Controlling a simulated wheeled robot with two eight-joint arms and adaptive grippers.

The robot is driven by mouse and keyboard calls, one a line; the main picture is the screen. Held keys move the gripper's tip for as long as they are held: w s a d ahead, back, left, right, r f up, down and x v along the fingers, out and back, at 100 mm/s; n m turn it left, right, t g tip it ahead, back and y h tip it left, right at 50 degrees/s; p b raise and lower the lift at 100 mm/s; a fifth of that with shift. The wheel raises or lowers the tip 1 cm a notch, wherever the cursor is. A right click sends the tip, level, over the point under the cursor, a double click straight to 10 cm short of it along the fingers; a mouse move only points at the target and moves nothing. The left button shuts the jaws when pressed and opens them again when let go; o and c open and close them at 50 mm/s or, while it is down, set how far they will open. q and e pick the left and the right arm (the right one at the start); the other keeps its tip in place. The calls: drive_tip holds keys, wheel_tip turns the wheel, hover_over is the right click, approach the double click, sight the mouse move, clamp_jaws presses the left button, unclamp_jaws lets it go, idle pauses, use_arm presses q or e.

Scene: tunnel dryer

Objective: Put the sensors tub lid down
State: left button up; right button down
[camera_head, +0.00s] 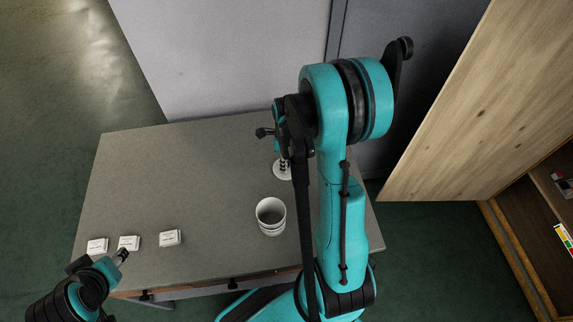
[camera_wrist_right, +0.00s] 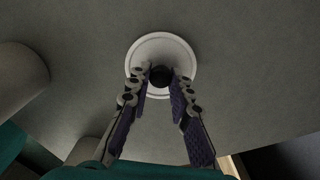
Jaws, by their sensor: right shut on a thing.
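The tub lid (camera_head: 281,173) is a white disc on or just above the table, behind the tub; I cannot tell if it touches. In the right wrist view the lid (camera_wrist_right: 161,43) has a dark knob (camera_wrist_right: 161,76) between my right fingertips. My right gripper (camera_wrist_right: 160,80) is shut on this knob; in the head view the right gripper (camera_head: 284,157) points down, partly hidden by my arm. The white round tub (camera_head: 271,226) stands upright and open-topped on the table. My left gripper (camera_head: 122,254) is at the table's front left, near the small white boxes; its jaw state is unclear.
Three small white labelled boxes, left (camera_head: 97,246), middle (camera_head: 129,243) and right (camera_head: 170,238), lie along the front left of the grey table (camera_head: 180,180). The table's back left is clear. A wooden cabinet (camera_head: 450,100) stands at the right.

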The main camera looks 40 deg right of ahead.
drive_tip(key=shift+f, duration=0.15)
drive_tip(key=c, duration=1.4)
unclamp_jaws()
drive_tip(key=shift+o, duration=0.2)
